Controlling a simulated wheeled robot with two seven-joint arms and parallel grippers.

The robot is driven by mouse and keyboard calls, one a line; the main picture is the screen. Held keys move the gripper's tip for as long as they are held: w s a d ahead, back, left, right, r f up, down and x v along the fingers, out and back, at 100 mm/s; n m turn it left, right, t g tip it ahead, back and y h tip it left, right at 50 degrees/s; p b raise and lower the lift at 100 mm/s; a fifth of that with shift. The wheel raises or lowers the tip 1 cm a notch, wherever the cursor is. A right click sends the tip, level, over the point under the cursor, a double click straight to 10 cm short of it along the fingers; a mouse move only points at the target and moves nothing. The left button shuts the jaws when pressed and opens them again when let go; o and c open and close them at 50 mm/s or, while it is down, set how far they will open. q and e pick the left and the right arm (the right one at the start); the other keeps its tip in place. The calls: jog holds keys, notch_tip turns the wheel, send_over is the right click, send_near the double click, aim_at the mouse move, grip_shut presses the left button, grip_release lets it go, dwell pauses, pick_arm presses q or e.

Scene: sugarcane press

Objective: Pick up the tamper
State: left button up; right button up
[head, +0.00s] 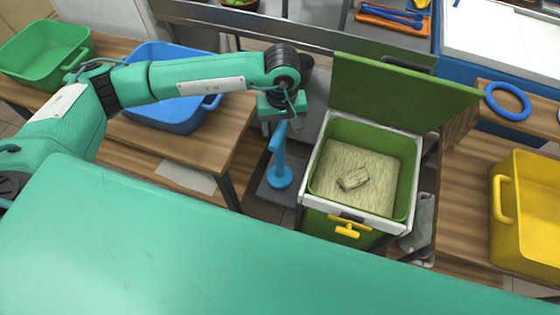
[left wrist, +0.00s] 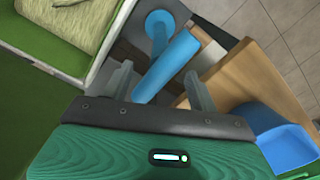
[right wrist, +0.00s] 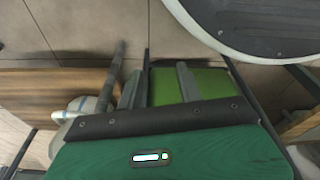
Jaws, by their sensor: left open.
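The blue tamper (head: 281,172) stands upright on its round foot on a grey surface, just left of the green-lined press box. In the left wrist view the tamper (left wrist: 168,66) shows its long handle and round foot. My left gripper (head: 281,112) is right above the tamper's top end in the head view. In the left wrist view its open fingers (left wrist: 158,80) lie on either side of the handle, with gaps visible; I cannot tell how deep the handle sits between them. My right gripper (right wrist: 160,85) shows only in its wrist view, open and apparently empty.
The press box (head: 411,150) holds beige fibre, its green lid (head: 385,90) raised. A blue bin (head: 172,112) and green bin (head: 45,50) stand on the left wooden table. A yellow bin (head: 525,215) and blue ring (head: 508,101) lie on the right.

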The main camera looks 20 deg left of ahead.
pick_arm(q)
jog(key=shift+a+f+p, duration=0.1)
jog(key=shift+f+p, duration=0.3)
jog(key=shift+f, duration=1.95)
jog(key=c, duration=1.2)
pick_arm(e)
jog(key=shift+s+d+f, duration=0.2)
jog(key=shift+s+f, duration=0.35)
jog(key=shift+f, duration=0.05)
jog(key=shift+s+d+f, duration=0.2)
jog(key=shift+s+f, duration=0.3)
jog(key=shift+f, duration=0.1)
